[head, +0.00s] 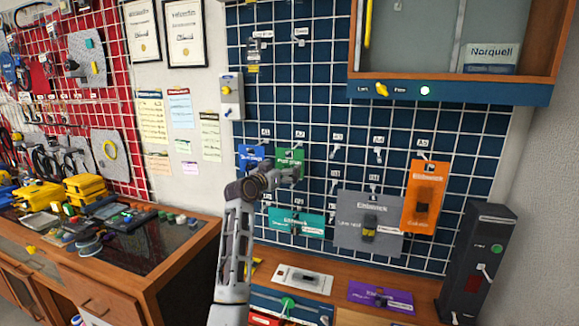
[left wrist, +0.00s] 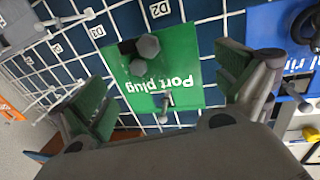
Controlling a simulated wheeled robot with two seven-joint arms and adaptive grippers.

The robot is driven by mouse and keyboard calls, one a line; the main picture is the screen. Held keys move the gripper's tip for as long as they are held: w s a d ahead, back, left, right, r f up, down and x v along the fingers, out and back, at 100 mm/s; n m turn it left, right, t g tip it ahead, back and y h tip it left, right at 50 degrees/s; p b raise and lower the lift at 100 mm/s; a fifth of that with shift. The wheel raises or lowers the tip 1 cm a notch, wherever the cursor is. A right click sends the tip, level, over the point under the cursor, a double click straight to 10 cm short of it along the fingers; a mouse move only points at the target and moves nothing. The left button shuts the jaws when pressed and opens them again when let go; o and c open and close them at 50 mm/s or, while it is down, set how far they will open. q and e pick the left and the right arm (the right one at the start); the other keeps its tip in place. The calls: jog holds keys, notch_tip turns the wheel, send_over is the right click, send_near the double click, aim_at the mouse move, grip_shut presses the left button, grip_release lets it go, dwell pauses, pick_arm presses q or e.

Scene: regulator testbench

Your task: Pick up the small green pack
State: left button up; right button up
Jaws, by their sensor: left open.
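The small green pack (head: 291,156), lettered "Port plug", hangs on the blue wall grid under tag A2. In the left wrist view the green pack (left wrist: 180,72) shows upside down, with dark and grey hex-headed parts and a metal peg on its face. My left gripper (head: 278,176) is in front of the pack's lower part in the head view and hides some of it. In the left wrist view its open fingers (left wrist: 165,82) stand on either side of the pack, with nothing gripped. Contact cannot be told. My right gripper is not in view.
A blue pack (head: 251,154) hangs close beside the green one. A teal pack (head: 305,219) hangs below, with a grey pack (head: 350,234) and an orange pack (head: 426,183) to the right. A wooden bench (head: 336,301) with a purple card (head: 380,296) lies beneath.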

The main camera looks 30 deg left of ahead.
pick_arm(q)
jog(key=shift+w+a, duration=0.1)
jog(key=shift+w, duration=1.05)
jog(key=c, duration=1.2)
